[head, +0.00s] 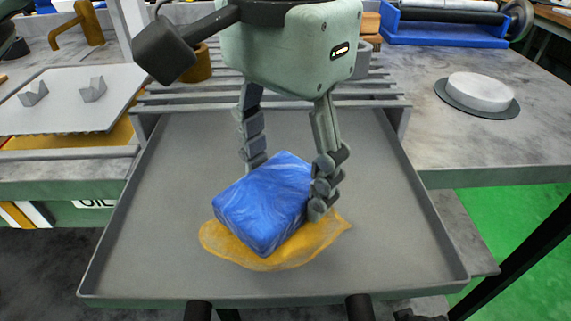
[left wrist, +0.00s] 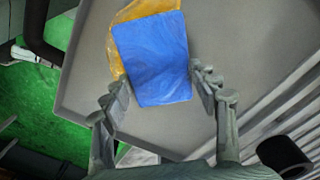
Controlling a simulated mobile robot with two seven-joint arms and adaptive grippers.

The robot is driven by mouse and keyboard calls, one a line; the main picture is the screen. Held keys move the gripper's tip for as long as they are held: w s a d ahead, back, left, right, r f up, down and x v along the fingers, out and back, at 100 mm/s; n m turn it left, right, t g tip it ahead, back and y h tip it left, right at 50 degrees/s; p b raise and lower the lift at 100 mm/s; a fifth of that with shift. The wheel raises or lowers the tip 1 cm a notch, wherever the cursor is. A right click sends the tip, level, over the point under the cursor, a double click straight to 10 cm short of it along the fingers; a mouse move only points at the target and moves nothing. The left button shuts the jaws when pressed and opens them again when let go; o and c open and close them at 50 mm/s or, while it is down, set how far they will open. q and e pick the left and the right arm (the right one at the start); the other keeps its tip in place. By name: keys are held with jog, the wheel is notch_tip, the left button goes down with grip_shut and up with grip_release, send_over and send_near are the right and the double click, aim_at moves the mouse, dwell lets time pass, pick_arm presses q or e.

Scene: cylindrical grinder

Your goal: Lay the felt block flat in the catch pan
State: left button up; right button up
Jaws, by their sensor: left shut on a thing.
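The felt block (head: 262,205) is a blue, streaky rectangular block over the middle front of the grey catch pan (head: 165,215). My left gripper (head: 286,190) comes down from above and is shut on the block, one finger on each side. The block looks slightly tilted in the head view; I cannot tell whether its underside touches the pan. In the left wrist view the block (left wrist: 152,60) sits between the fingertips, over the pan (left wrist: 225,35). My right gripper is not in view.
An amber, translucent puddle-like patch (head: 290,255) lies on the pan under the block. The pan has a raised rim, with grey slats (head: 375,100) behind it. A white disc (head: 480,92) lies on the bench at right. The rest of the pan is clear.

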aim_at(286, 178)
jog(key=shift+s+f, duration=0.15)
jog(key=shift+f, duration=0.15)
pick_arm(q)
jog(key=shift+f, duration=0.1)
jog(key=o, duration=1)
jog(key=shift+o, duration=0.2)
notch_tip(286, 178, up, 12)
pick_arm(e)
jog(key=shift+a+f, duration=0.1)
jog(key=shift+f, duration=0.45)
